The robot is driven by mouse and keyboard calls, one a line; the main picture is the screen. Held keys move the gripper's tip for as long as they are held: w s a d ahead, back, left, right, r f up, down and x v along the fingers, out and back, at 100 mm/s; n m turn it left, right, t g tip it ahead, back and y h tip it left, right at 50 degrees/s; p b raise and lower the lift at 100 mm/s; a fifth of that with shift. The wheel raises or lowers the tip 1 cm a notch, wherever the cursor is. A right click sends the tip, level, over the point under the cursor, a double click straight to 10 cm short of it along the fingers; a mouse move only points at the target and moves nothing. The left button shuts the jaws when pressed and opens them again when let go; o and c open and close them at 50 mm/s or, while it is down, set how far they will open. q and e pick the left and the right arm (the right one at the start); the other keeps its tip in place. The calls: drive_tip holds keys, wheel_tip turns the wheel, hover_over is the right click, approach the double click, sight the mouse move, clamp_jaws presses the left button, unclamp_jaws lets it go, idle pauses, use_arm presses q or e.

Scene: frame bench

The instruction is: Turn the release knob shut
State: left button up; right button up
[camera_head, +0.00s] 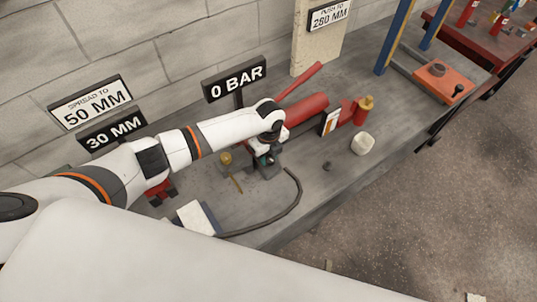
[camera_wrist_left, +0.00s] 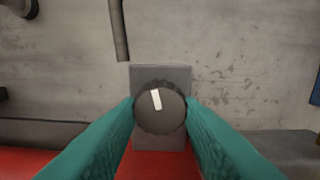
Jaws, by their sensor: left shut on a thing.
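The release knob (camera_wrist_left: 160,107) is a dark round knob with a white mark, on a grey block (camera_wrist_left: 161,75) at the front of a red pump body. In the left wrist view its white mark points nearly straight up, tilted slightly left. My left gripper (camera_wrist_left: 160,112) has its two teal fingers on either side of the knob, closed on it. In the head view my left gripper (camera_head: 265,158) is at the pump's near end and hides the knob. The red pump cylinder (camera_head: 305,108) and its red handle (camera_head: 301,84) show behind my wrist. My right gripper is not in view.
A sign reading 0 BAR (camera_head: 236,80) stands behind the pump. A black hose (camera_head: 290,205) curves along the bench (camera_head: 330,185) front. Signs reading 50 MM (camera_head: 92,104) and 30 MM (camera_head: 112,132) stand left.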

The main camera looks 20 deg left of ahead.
sight(269, 158)
use_arm(q)
drive_tip(key=shift+m, duration=1.3)
drive_tip(key=shift+d+m, duration=0.1)
drive_tip(key=shift+m, duration=0.2)
drive_tip(key=o, duration=1)
drive_tip(key=shift+c, duration=0.2)
drive_tip(key=shift+r, duration=0.15)
wheel_tip(269, 158, up, 12)
drive_tip(key=b, duration=0.2)
